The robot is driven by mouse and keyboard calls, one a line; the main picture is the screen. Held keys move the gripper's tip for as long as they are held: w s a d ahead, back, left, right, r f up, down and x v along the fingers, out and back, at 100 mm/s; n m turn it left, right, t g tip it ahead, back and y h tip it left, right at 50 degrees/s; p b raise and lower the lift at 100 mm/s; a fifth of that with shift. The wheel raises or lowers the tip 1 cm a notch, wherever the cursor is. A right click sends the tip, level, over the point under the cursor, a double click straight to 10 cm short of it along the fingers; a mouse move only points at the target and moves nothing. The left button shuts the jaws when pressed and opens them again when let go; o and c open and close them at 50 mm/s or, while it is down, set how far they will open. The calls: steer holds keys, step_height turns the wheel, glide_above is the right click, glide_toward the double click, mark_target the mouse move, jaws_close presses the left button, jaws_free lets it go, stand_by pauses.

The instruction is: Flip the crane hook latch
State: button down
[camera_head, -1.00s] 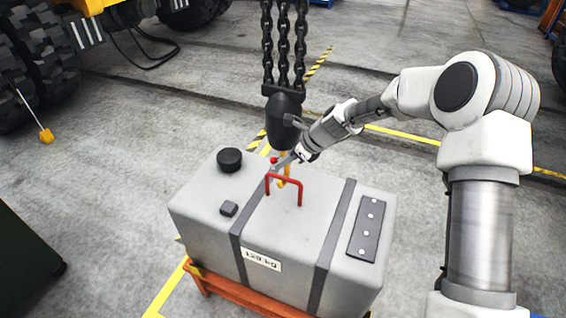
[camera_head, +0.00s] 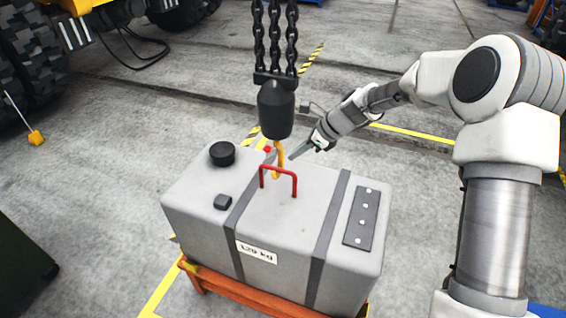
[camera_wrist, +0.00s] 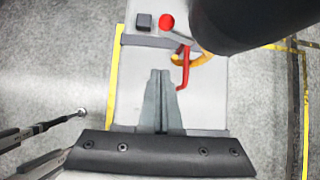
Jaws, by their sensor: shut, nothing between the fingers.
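The crane hook (camera_head: 279,160) is yellow and hangs below a black hook block (camera_head: 276,110) on black chains. It sits at the red lifting handle (camera_head: 279,172) on the grey counterweight casting (camera_head: 190,200). A red ball (camera_head: 267,149), seemingly the latch's knob, shows just left of the hook; the wrist view shows this ball (camera_wrist: 167,21) on a grey lever beside the yellow hook (camera_wrist: 203,60). My gripper (camera_head: 292,158) is shut and empty, just right of the hook and apart from the red ball. In the wrist view its fingertips (camera_wrist: 160,74) are together above the casting.
The casting rests on an orange stand (camera_head: 235,294). A black cap (camera_head: 222,153), a small dark block (camera_head: 223,202) and a bolted plate (camera_head: 362,217) stand on its top. The black block blocks the upper right of the wrist view. Open floor lies around.

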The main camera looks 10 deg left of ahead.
steer(key=d+r, duration=0.1)
steer(key=r, duration=0.1)
steer(key=d+r, duration=0.1)
steer(key=shift+w+d+r, duration=0.2)
steer(key=shift+w+d, duration=0.1)
steer(key=shift+d, duration=0.05)
